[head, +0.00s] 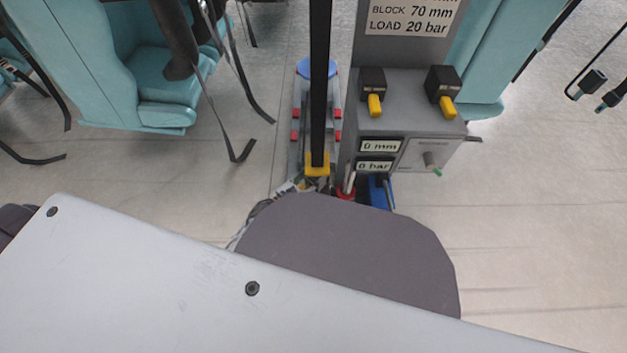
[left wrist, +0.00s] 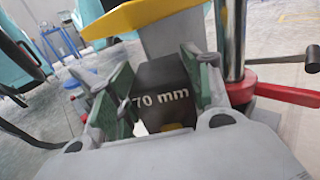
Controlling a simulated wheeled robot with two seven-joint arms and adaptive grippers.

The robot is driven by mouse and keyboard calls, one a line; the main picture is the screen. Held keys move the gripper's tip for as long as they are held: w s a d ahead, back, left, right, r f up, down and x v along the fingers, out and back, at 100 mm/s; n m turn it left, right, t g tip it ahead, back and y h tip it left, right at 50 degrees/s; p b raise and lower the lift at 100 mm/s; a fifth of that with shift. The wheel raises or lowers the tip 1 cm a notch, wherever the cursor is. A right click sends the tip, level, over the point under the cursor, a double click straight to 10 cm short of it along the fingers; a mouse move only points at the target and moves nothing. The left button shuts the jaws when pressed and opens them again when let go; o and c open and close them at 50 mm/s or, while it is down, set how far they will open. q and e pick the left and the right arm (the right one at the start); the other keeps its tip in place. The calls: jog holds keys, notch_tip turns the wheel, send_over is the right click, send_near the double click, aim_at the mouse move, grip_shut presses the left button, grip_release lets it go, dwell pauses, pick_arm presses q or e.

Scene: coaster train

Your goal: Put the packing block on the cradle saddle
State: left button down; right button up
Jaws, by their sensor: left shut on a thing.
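The packing block (left wrist: 172,78) is dark, with "70 mm" in white on its face. In the left wrist view it sits between the green-padded fingers of my left gripper (left wrist: 158,72), which is shut on it. A yellow part (left wrist: 140,18) on a grey post lies just beyond the block; a yellow part also shows in the head view (head: 317,165), below a black upright bar. I cannot tell which part is the cradle saddle or whether the block touches it. In the head view my arm hides the block and most of the left gripper. My right gripper is not in view.
A grey control box (head: 405,115) with yellow-tipped switches reads "0 mm" and "0 bar". A chrome post (left wrist: 232,40) with a red part (left wrist: 285,94) stands close right of the gripper. Teal seats (head: 165,75) with hanging straps are at left.

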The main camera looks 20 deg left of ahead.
pick_arm(q)
jog(key=shift+f, duration=0.4)
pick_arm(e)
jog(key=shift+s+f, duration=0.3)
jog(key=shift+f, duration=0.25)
pick_arm(q)
jog(key=shift+f+b, duration=0.15)
jog(key=shift+b, duration=0.2)
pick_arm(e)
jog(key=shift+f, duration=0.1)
pick_arm(q)
jog(key=c, duration=1.1)
grip_release()
jog(key=shift+f, duration=0.15)
jog(key=o, duration=0.5)
jog(key=shift+c, duration=0.2)
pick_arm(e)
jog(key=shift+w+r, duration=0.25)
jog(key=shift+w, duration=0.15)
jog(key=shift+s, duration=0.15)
